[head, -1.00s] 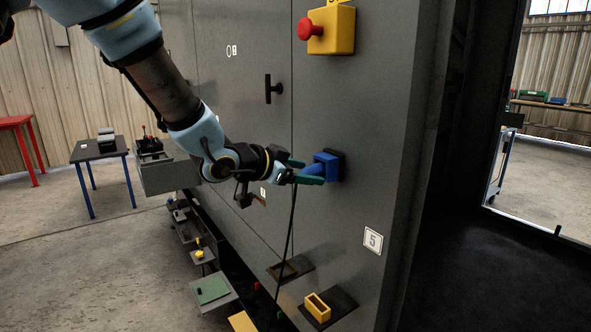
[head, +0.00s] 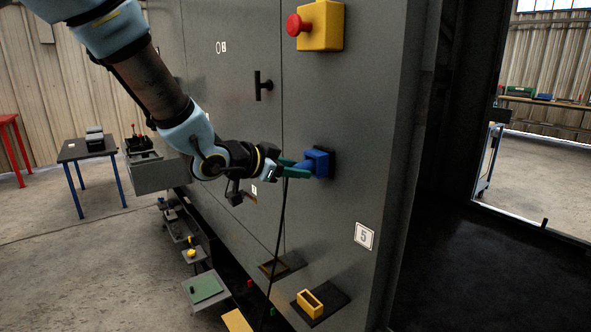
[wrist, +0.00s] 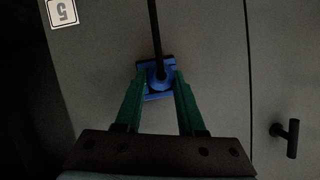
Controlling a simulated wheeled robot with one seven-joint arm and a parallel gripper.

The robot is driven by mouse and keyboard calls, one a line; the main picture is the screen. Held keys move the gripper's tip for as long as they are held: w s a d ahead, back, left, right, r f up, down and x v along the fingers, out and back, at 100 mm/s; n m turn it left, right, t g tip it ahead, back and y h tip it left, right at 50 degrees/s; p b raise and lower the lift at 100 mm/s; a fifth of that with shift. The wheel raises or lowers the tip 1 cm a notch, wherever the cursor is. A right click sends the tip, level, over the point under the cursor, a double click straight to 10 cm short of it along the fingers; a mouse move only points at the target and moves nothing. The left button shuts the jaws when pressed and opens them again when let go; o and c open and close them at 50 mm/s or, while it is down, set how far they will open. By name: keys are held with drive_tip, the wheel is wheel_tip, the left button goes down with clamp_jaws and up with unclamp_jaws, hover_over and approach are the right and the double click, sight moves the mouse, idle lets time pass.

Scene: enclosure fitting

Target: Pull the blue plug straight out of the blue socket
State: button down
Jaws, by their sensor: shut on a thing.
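The blue socket (head: 320,161) sits on a dark plate on the grey enclosure face, and its edges show between my fingers in the wrist view (wrist: 148,96). The blue plug (head: 303,167) is at the socket's mouth, with a black cable (head: 282,215) hanging down from its back. My gripper (head: 298,170) has green fingers, one on each side of the plug, and is shut on it. In the wrist view the cable crosses in front of the plug. I cannot tell how deep the plug sits in the socket.
A red button on a yellow box (head: 322,28) is above the socket. A black handle (head: 262,86) is on the panel to the left. A yellow open socket (head: 310,303) on a dark plate juts out below. Floor is open at the left.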

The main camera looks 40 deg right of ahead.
drive_tip(key=shift+a, duration=0.2)
drive_tip(key=shift+a, duration=0.4)
drive_tip(key=shift+w+a, duration=0.1)
drive_tip(key=shift+a, duration=0.25)
drive_tip(key=shift+a+p, duration=0.3)
drive_tip(key=shift+a, duration=0.05)
drive_tip(key=shift+a, duration=0.35)
drive_tip(key=shift+w+a+p, duration=0.1)
drive_tip(key=shift+a+p, duration=0.2)
drive_tip(key=shift+a, duration=0.75)
drive_tip(key=shift+a, duration=0.3)
